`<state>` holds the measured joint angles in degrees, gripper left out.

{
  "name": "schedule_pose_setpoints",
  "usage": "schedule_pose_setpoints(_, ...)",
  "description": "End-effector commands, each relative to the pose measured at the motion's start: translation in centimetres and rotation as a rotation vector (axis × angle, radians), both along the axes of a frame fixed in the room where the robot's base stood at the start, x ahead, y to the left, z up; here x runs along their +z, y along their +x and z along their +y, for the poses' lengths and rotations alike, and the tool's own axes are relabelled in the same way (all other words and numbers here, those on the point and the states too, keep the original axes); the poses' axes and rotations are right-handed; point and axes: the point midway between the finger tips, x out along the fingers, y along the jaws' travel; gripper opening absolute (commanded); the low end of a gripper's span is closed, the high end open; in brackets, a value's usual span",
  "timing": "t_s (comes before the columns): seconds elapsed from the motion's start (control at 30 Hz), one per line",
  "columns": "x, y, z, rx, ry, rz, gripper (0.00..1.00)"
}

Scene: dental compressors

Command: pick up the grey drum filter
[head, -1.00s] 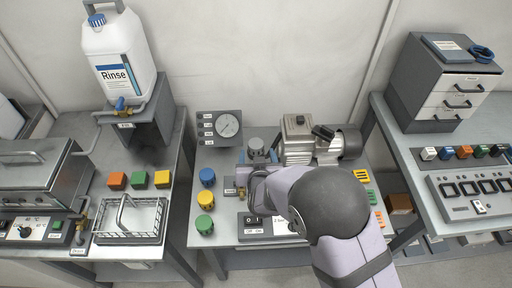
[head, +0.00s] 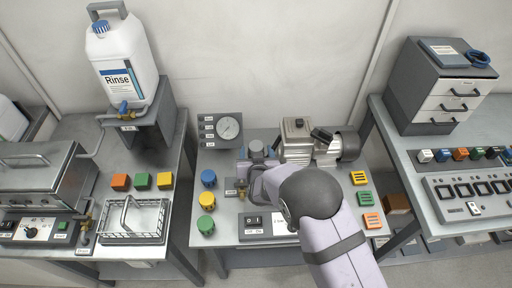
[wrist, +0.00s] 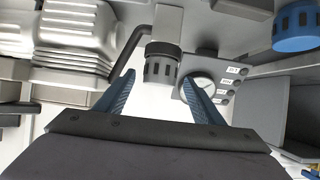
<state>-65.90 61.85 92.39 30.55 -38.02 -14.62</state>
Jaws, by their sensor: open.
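The grey drum filter (head: 256,147) is at the back of the middle bench, beside the silver compressor. In the wrist view the ribbed grey drum (wrist: 160,66) hangs below a light grey block, between and a little beyond my blue fingertips. My gripper (wrist: 158,86) is open, with one finger to each side of the drum's line and nothing between them. In the head view my gripper (head: 256,162) is close to the drum, and my wrist hides part of the area. I cannot tell whether a finger touches it.
The silver compressor (head: 297,143) stands right of the drum, and a gauge panel (head: 220,129) stands behind left. Blue (head: 208,177), yellow (head: 206,199) and green (head: 205,225) drums stand left of my gripper. A switch box (head: 262,225) is in front.

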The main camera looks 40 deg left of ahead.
Motion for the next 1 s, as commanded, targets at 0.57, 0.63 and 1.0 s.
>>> schedule_pose_setpoints(0.57,-0.72,0.88,0.85,0.0,0.0,0.001,0.43)
schedule_pose_setpoints(0.63,-0.72,0.88,0.85,0.0,0.0,0.001,0.26)
schedule_pose_setpoints(1.0,-0.61,0.88,0.87,0.0,0.001,0.001,0.18)
